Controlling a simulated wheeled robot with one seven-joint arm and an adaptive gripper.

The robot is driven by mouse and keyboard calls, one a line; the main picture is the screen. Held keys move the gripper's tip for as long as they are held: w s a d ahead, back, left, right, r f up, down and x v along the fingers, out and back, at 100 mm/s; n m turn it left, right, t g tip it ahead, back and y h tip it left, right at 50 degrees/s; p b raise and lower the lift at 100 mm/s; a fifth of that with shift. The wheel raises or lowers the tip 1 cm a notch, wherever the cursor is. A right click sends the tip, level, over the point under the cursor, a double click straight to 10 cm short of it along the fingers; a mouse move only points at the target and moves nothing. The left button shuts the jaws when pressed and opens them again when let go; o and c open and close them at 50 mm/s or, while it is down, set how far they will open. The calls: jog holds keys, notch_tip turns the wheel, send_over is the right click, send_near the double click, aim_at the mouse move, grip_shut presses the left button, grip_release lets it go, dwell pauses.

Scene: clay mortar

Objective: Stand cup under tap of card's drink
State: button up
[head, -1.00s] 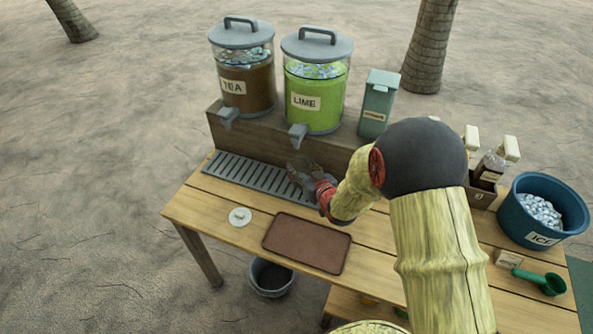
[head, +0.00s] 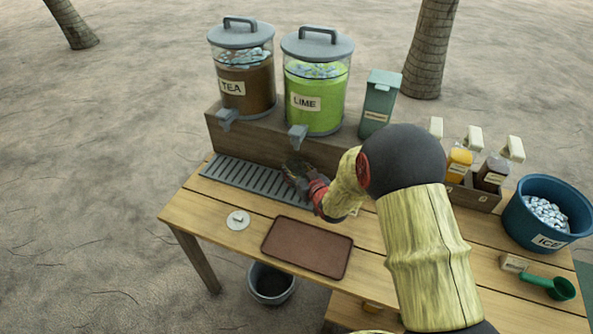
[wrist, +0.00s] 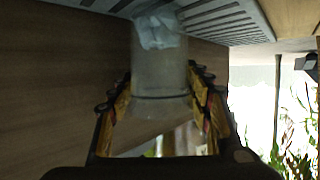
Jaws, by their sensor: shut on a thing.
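My gripper (head: 294,170) is over the right end of the grey drip tray (head: 240,182), near the wooden riser. In the wrist view my gripper (wrist: 160,97) is shut on a clear cup (wrist: 160,82) with pale ice-like lumps at its far end. In the head view the cup is hard to make out. The lime dispenser (head: 315,97) has its grey tap (head: 298,135) just above my gripper. The tea dispenser (head: 243,85) stands to its left with its own tap (head: 227,117). No readable drink card shows.
A brown tray (head: 307,247) and a white disc (head: 238,220) lie on the table front. To the right are a bottle caddy (head: 470,197), an ice bucket (head: 547,212) and a green scoop (head: 550,287). A green box (head: 379,103) stands on the riser.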

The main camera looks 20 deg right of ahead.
jog(key=o, duration=0.9)
jog(key=shift+f, duration=0.1)
jog(key=shift+r+p, duration=0.25)
jog(key=shift+p, duration=0.05)
jog(key=p+v, duration=0.3)
jog(key=v, duration=0.9)
jog(key=s+d+r+m+g+h, duration=0.1)
jog(key=s+r+g+h, duration=0.15)
jog(key=r, duration=0.45)
jog(key=s+d+r+g+h, duration=0.1)
jog(key=s+r, duration=0.2)
jog(key=r, duration=0.4)
jog(key=s+a+r+g, duration=0.1)
jog(key=s+r, duration=0.1)
jog(key=s, duration=0.6)
jog(key=s+a+r+g+y, duration=0.1)
jog(key=s+r+g, duration=0.1)
jog(key=s, duration=0.6)
jog(key=s+a+r+g, duration=0.1)
jog(key=s+r, duration=0.3)
jog(key=s, duration=0.4)
jog(key=shift+s+a+r+m+g, duration=0.15)
jog(key=shift+a+r+m+g, duration=0.05)
jog(key=shift+a+m+g, duration=0.2)
